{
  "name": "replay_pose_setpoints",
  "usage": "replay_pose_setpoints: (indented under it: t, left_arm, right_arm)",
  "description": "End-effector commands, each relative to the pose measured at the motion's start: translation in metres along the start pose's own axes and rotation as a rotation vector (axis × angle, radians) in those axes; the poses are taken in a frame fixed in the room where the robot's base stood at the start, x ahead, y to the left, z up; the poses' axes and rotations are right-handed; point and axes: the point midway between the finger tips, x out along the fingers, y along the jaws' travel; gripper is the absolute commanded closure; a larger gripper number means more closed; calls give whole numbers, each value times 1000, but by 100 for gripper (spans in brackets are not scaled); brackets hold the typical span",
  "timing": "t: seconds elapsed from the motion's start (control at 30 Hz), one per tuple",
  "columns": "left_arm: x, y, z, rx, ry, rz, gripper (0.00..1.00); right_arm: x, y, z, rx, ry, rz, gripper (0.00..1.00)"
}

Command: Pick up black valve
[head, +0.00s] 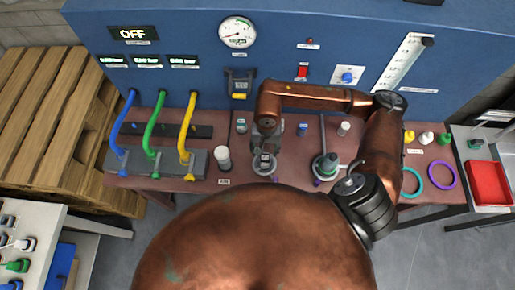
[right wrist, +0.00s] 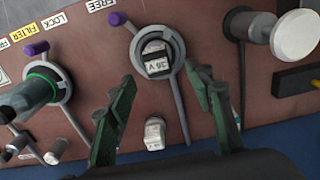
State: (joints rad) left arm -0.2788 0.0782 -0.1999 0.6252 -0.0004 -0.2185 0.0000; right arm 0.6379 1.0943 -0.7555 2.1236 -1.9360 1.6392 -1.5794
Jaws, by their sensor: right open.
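A short fitting (right wrist: 155,58) with a black body and a white top marked "36 V" sits upright in a grey ring holder. It is the best match for the black valve. It also shows in the head view (head: 264,161), just below my right gripper (head: 265,143). In the right wrist view my right gripper (right wrist: 160,76) is open and empty. Its two dark green fingers stand on either side of the fitting, apart from it. I cannot tell the exact height gap. My left gripper is not in view.
A grey cylinder in a green-edged ring (right wrist: 32,96) stands beside it, with a small white-grey piece (right wrist: 154,133) between the fingers. A white-topped knob (right wrist: 295,35) is at the right. The blue gauge panel (head: 200,45) rises behind the brown table (head: 285,180).

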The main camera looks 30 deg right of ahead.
Motion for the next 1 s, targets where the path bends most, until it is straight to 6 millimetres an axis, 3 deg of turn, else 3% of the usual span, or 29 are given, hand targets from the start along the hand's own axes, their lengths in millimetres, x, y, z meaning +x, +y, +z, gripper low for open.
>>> replay_pose_setpoints:
  t: [0.1, 0.4, 0.47, 0.7, 0.87, 1.0]
  left_arm:
    - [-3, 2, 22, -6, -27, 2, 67]
    - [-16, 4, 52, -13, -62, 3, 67]
    - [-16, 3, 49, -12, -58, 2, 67]
    - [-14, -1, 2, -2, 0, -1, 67]
    - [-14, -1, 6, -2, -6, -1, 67]
    - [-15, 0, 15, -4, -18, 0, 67]
  right_arm:
    - [13, 2, 2, 2, -4, 0, 52]
    - [53, -4, -9, 6, -13, 7, 52]
    - [62, -5, -11, 4, -12, 6, 52]
    - [77, -5, -12, 1, -9, 6, 52]
    - [77, -6, -12, 0, -8, 6, 53]
    - [77, -6, -11, 0, -9, 6, 62]
